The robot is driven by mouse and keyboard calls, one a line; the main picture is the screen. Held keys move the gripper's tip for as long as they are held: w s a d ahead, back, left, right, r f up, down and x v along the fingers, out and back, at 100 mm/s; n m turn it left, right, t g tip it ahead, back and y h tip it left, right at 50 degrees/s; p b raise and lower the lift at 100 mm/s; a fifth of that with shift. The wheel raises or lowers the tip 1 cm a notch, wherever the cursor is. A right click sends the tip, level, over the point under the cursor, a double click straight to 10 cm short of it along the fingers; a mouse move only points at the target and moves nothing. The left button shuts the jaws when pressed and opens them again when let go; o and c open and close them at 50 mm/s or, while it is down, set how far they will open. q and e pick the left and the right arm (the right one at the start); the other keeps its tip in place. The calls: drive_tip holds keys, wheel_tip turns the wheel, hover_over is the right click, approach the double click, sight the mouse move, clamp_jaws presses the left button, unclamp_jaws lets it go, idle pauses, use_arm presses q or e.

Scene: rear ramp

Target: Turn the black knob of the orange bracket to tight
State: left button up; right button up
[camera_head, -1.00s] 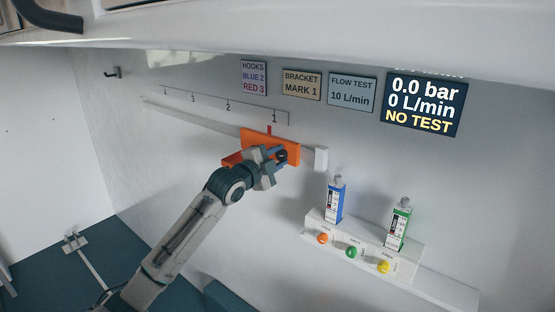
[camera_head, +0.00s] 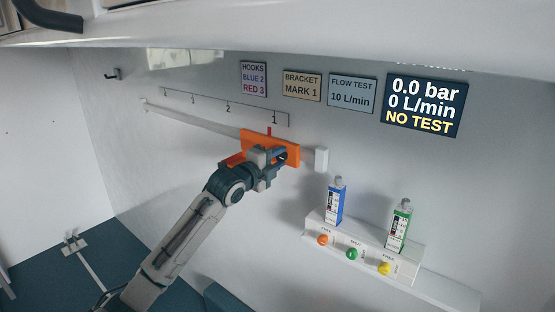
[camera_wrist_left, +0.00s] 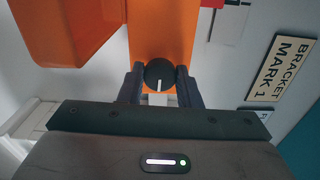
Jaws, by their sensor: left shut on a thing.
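The orange bracket (camera_head: 291,151) sits on the wall rail, with its red pointer (camera_head: 269,131) at mark 1 of the scale. My left gripper (camera_head: 279,155) is in front of the bracket and covers its middle. In the left wrist view the black knob (camera_wrist_left: 159,74) shows a white line that points toward the gripper's body. The fingers of my left gripper (camera_wrist_left: 160,88) stand on both sides of the knob and are shut on it. The orange bracket fills the upper left of that view (camera_wrist_left: 160,30). My right gripper is not in view.
The rail (camera_head: 185,122) runs left from the bracket and ends in a white block (camera_head: 321,159) at right. A screen (camera_head: 423,104) reads 0.0 bar, 0 L/min, NO TEST.

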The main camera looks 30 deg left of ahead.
use_arm(q)
drive_tip(key=o, duration=1)
drive_tip(key=shift+c, duration=0.2)
drive_tip(key=shift+s, duration=0.1)
drive_tip(key=s+b, duration=0.6)
drive_tip(key=s, duration=0.4)
drive_tip(key=shift+s+a+b, duration=0.25)
drive_tip(key=shift+a+b, duration=0.15)
drive_tip(key=shift+f, duration=0.15)
